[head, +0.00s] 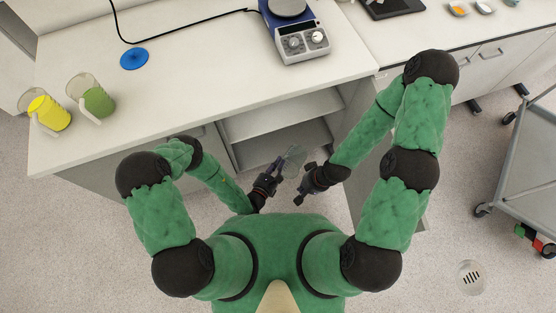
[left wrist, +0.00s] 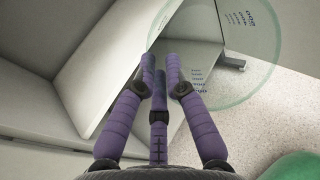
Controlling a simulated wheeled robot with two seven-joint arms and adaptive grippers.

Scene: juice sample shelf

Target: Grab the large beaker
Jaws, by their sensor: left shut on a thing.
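The large beaker (head: 294,157) is clear glass with a thin greenish rim, seen in front of the open shelf under the counter. In the left wrist view the beaker (left wrist: 222,70) shows its round rim and printed marks. My left gripper (head: 276,170) is shut on the beaker's wall; its purple fingers (left wrist: 161,75) come together at the glass. The glass is so clear that its full outline is hard to make out. My right gripper (head: 304,184) is just right of the beaker, looks open and empty, and does not visibly touch it.
The counter (head: 200,75) above the shelf (head: 278,128) carries a yellow-filled beaker (head: 50,112), a green-filled beaker (head: 98,101), a blue disc (head: 134,59) and a hot-plate device (head: 296,35). A grey cart (head: 520,155) stands at the far right. Floor is clear between.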

